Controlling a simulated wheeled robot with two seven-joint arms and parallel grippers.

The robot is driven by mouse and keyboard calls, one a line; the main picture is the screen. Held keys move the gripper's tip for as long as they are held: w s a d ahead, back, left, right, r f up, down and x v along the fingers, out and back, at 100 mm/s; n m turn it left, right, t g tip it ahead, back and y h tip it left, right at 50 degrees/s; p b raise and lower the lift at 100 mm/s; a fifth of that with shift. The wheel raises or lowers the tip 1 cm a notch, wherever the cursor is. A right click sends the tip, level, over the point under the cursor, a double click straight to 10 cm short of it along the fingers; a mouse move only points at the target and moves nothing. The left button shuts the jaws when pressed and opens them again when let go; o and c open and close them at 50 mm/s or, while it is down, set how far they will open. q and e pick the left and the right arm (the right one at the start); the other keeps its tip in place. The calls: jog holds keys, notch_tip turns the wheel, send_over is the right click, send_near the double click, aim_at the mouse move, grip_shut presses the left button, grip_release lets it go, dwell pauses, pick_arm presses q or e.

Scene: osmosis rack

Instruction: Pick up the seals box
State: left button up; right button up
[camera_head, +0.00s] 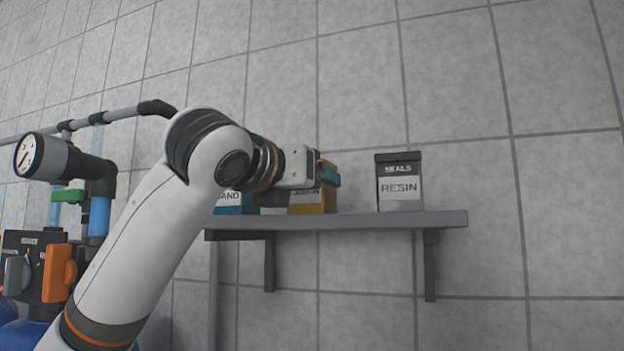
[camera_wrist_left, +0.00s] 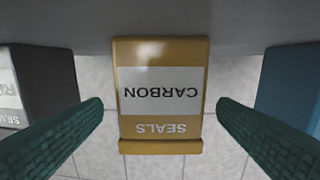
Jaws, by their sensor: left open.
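A yellow box (camera_head: 325,199) reading "SEALS" and "CARBON" stands on the wall shelf, partly hidden behind my left gripper (camera_head: 328,174). In the left wrist view the yellow box (camera_wrist_left: 160,138) appears upside down and centred between the two green fingers of the open left gripper (camera_wrist_left: 160,106). There is a gap on each side; whether the fingertips reach beside the box or stop in front of it I cannot tell. A black box (camera_head: 399,170) reading "SEALS" and "RESIN" stands on the shelf to the right. My right gripper is not in view.
The grey shelf (camera_head: 420,219) has free room between the yellow and black boxes. A blue box (camera_head: 232,209), its label partly hidden by my arm, stands left of the yellow one. Pipes, a gauge (camera_head: 28,156) and an orange valve handle (camera_head: 58,273) are at the left.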

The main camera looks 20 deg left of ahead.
pick_arm(q)
jog(key=w+p, duration=0.2)
jog(key=w, duration=0.1)
jog(key=w+p, duration=0.1)
jog(key=w, duration=0.1)
jog(key=shift+w+d+r, duration=0.2)
jog(key=shift+d+r, duration=0.1)
jog(key=shift+w+f, duration=0.15)
jog(key=shift+w, duration=0.35)
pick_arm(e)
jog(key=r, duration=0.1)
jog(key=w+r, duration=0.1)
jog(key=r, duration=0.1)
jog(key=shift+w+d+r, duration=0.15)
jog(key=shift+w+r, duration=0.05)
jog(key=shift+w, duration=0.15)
pick_arm(q)
jog(key=c, duration=1.1)
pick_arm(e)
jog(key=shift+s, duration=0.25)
